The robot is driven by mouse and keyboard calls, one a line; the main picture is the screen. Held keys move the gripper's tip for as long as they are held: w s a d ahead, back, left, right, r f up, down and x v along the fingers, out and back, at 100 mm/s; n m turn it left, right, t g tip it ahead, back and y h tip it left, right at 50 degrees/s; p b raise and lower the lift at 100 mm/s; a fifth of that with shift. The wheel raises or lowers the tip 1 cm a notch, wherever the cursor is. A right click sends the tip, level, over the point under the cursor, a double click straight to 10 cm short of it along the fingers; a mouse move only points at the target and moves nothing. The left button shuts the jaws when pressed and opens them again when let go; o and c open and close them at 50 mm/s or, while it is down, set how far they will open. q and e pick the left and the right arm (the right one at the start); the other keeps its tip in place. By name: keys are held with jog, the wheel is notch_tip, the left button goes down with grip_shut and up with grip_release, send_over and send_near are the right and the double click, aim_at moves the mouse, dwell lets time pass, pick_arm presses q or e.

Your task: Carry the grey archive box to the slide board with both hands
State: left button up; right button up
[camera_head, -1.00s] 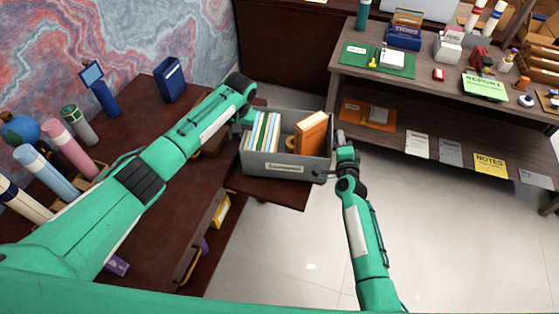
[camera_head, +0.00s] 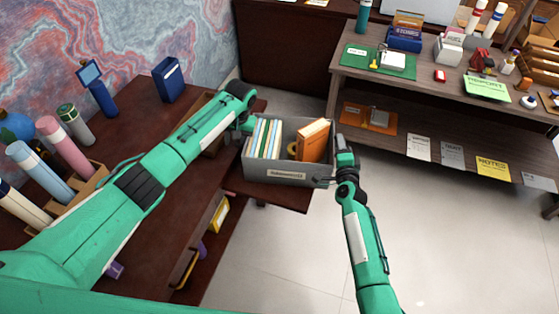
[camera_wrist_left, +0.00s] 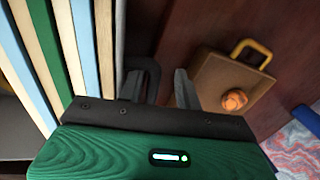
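The grey archive box (camera_head: 262,172) is upright at the desk's right end, with its label facing me. It holds several upright files (camera_head: 264,138) and an orange book (camera_head: 313,140). A dark brown board (camera_head: 290,195), which looks like the slide board, juts from the desk under it. I cannot tell if they touch. My left gripper (camera_head: 244,128) is at the box's left end. In the left wrist view its fingers (camera_wrist_left: 165,88) stand apart with a gap between them, beside the files. My right gripper (camera_head: 333,172) is at the right end; its fingertips are too small to judge.
The desk (camera_head: 150,165) carries a blue binder (camera_head: 168,80) and several rolled tubes at the left. A two-level shelf (camera_head: 345,80) with papers and boxes stands at the back right. The pale floor (camera_head: 460,240) at right is clear.

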pick_arm(q)
jog(key=shift+d+r, duration=0.15)
jog(key=shift+r, duration=0.4)
pick_arm(e)
jog(key=shift+s, duration=0.6)
pick_arm(q)
notch_tip(320, 180, up, 11)
jog(key=d, duration=0.2)
jog(key=shift+f, duration=0.15)
pick_arm(e)
jog(key=s+d, duration=0.1)
jog(key=s, duration=0.9)
jog(key=shift+s+r, duration=0.2)
jog(key=shift+s, duration=0.15)
pick_arm(q)
jog(key=shift+s, duration=0.1)
pick_arm(e)
jog(key=shift+f, duration=0.1)
